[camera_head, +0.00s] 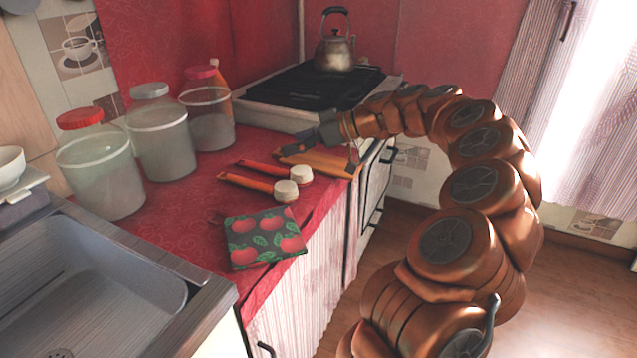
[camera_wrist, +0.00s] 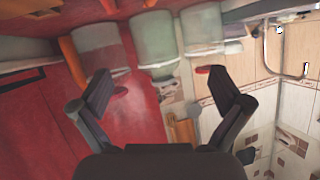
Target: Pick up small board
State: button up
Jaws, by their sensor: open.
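A small wooden board (camera_head: 325,161) lies flat on the red counter, near its edge, in the head view. My gripper (camera_head: 298,146) is over or beside the board's far side and hides part of it. Whether it touches the board I cannot tell. In the wrist view my gripper (camera_wrist: 163,92) is open, its two dark fingers wide apart with nothing between them. An orange-brown strip (camera_wrist: 72,62) shows left of the fingers there; I cannot tell whether it is the board.
An apple-patterned cloth (camera_head: 265,238) lies nearer. Jars (camera_head: 161,138) stand at the wall, a kettle (camera_head: 335,50) on the stove (camera_head: 290,105), and a sink (camera_head: 90,290) is front left.

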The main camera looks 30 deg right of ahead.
aim_at(316, 160)
jog(key=d+f+t+b, duration=0.1)
jog(key=d+f, duration=0.2)
jog(key=d, duration=0.2)
jog(key=d+f+t+h+b, duration=0.1)
jog(key=d+f, duration=0.2)
jog(key=d, duration=0.2)
jog(key=d+f+m+t+h+b, duration=0.1)
jog(key=d+f, duration=0.2)
jog(key=d, duration=0.2)
jog(key=shift+d+f+t, duration=0.3)
jog(key=shift+d+f, duration=0.05)
jog(key=shift+d, duration=0.05)
jog(key=shift+w+f, duration=0.15)
jog(key=shift+w, duration=0.1)
jog(key=shift+x, duration=1.15)
jog(key=shift+r+b+x, duration=0.2)
jog(key=shift+b+x, duration=0.1)
jog(key=shift+x, duration=0.95)
jog(key=shift+r+b+x, duration=0.2)
jog(key=shift+b+x, duration=0.05)
jog(key=shift+x, duration=1)
jog(key=shift+w, duration=0.1)
jog(key=shift+c, duration=0.4)
jog(key=c, duration=0.8)
